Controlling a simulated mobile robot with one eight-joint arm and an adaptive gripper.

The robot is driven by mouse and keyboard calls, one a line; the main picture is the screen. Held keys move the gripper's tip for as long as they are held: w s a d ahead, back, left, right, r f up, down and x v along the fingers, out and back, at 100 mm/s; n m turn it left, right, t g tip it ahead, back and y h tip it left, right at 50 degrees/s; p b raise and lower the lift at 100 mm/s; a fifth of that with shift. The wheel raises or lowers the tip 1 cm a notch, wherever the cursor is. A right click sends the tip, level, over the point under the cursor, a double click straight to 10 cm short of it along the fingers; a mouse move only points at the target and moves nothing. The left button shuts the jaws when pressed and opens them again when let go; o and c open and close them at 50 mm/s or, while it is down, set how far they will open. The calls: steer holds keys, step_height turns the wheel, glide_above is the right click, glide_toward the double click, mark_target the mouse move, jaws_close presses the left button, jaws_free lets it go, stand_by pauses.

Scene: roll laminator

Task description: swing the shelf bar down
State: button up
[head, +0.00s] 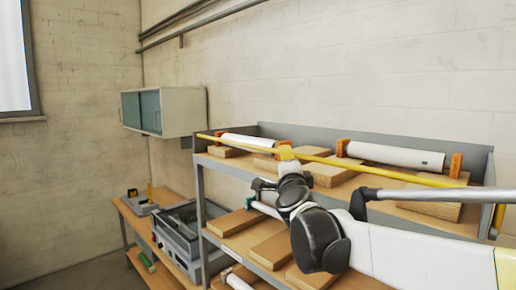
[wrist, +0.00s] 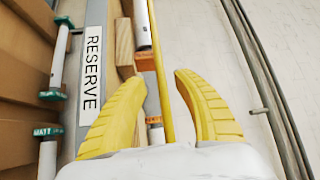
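The yellow shelf bar (head: 375,172) runs along the open front of the top shelf (head: 335,180), above its board and in front of the rolls. It looks raised and roughly level with the shelf. My gripper (head: 285,153) is at the bar, left of its middle in the head view. In the wrist view the bar (wrist: 160,70) passes between the two yellow fingers of my gripper (wrist: 161,77). The fingers are apart, with clear gaps on both sides of the bar. Part of the bar is hidden behind my gripper in the head view.
White rolls (head: 395,155) in orange holders and wooden blocks (head: 330,172) sit on the top shelf. A lower shelf holds boards (head: 233,222). A RESERVE label (wrist: 91,66) is on the shelf edge. A wall cabinet (head: 165,110) and a workbench (head: 150,225) stand left.

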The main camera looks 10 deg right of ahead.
steer(key=shift+w+d+r+p, duration=0.1)
steer(key=shift+w+d+p, duration=0.1)
steer(key=shift+w, duration=0.7)
steer(key=shift+w+d+r+p, duration=0.15)
steer(key=shift+w+p, duration=0.1)
steer(key=shift+w, duration=0.7)
steer(key=shift+w+d+r+p, duration=0.1)
steer(key=shift+w+p, duration=0.1)
steer(key=shift+w, duration=0.7)
steer(key=shift+s, duration=0.1)
jaws_close()
